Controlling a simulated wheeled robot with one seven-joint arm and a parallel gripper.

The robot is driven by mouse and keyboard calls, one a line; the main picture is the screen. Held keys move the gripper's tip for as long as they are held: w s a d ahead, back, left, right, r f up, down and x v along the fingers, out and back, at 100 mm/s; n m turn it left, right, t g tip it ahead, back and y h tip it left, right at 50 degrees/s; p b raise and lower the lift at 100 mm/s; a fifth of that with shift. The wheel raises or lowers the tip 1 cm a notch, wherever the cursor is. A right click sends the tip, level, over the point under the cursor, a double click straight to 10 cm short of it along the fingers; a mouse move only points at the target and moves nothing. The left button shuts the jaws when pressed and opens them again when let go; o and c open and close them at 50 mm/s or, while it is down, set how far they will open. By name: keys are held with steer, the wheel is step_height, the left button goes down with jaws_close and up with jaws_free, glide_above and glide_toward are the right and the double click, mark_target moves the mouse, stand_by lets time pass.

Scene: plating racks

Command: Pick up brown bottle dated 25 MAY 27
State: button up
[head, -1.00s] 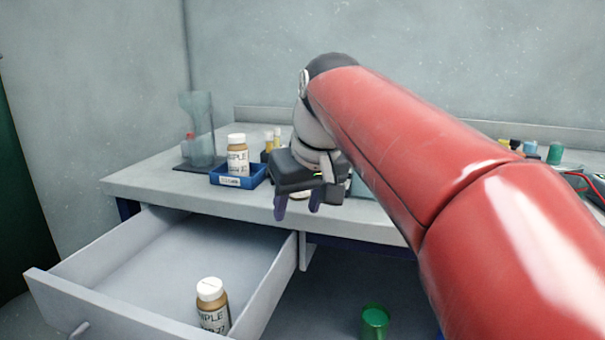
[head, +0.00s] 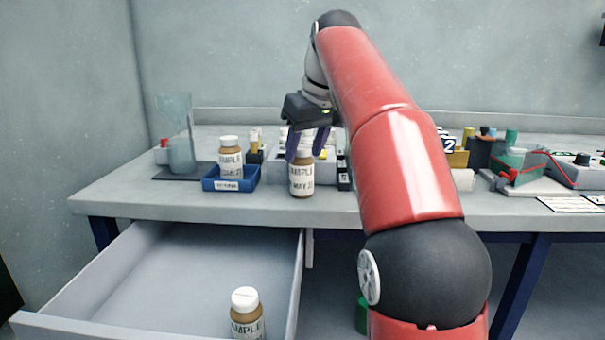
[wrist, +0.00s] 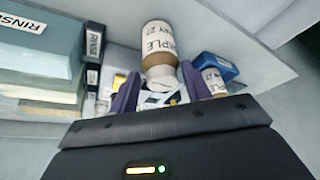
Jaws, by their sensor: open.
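A brown bottle (head: 302,181) with a white cap stands upright on the bench; its label partly reads "MAY 2". My gripper (head: 307,146) is open and points down, its purple fingers at the height of the cap. In the wrist view, this bottle (wrist: 160,60) shows between and beyond the open fingers (wrist: 158,90); its label ends in "27". I cannot tell whether a finger touches it. A second brown bottle (head: 230,160) stands in a blue tray (head: 248,183) to the left. A third brown bottle (head: 246,318) is in the open drawer, its label cut off.
The open drawer (head: 190,270) juts out below the bench. More racks and a device (head: 580,170) are on the right. Bench front left is clear.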

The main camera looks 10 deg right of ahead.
mark_target(300, 166)
steer(key=b+x, duration=0.1)
steer(key=x, duration=0.4)
steer(key=shift+f, duration=0.1)
steer(key=shift+c, duration=0.2)
steer(key=shift+s, duration=0.1)
steer(key=c, duration=0.6)
